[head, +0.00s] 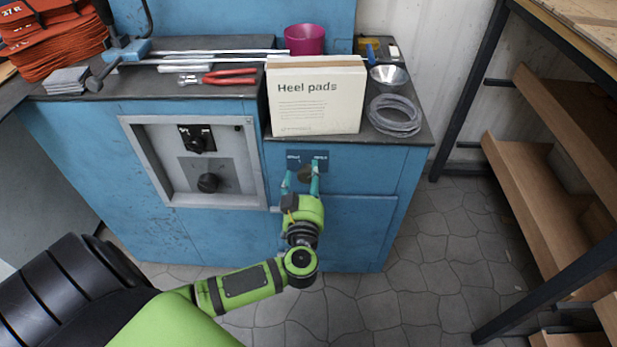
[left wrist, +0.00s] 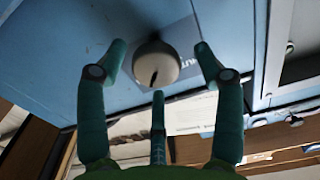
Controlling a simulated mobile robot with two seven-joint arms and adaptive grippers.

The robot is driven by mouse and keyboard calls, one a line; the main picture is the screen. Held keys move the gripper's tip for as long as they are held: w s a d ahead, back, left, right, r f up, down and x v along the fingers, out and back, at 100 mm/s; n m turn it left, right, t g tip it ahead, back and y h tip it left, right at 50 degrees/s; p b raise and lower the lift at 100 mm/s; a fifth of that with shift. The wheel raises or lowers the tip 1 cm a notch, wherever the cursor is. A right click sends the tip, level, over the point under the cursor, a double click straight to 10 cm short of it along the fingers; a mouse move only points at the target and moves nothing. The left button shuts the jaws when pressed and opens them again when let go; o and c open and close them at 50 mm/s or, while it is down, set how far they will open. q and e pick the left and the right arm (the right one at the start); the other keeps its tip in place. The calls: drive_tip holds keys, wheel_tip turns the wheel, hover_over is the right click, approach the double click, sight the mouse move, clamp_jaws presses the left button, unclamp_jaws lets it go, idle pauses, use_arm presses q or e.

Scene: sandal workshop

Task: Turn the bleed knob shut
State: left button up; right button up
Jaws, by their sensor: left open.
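The bleed knob (head: 305,174) is a small round knob on a dark blue label plate (head: 321,155) on the front of the blue cabinet, below the Heel pads box. In the left wrist view the knob (left wrist: 157,63) is pale with a dark mark on its face. My left gripper (head: 301,172) is open in front of it, its teal fingers spread around the knob. In the left wrist view there is a gap between the knob and the fingers of the gripper (left wrist: 160,60). The plate's lettering is partly hidden. My right gripper is not in view.
The white Heel pads box (head: 318,97) stands on the cabinet top above the knob. A grey framed panel (head: 160,140) with two black knobs is to the left. Red pliers (head: 225,77), a magenta cup (head: 305,39) and coiled tubing (head: 394,115) lie on top. Wooden shelves (head: 530,190) stand right.

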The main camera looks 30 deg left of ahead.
use_arm(q)
drive_tip(key=shift+x, duration=0.75)
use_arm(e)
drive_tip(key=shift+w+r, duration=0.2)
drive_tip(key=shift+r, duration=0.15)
use_arm(q)
drive_tip(key=c, duration=1.1)
drive_tip(key=shift+c, duration=0.2)
drive_tip(key=shift+r, duration=0.15)
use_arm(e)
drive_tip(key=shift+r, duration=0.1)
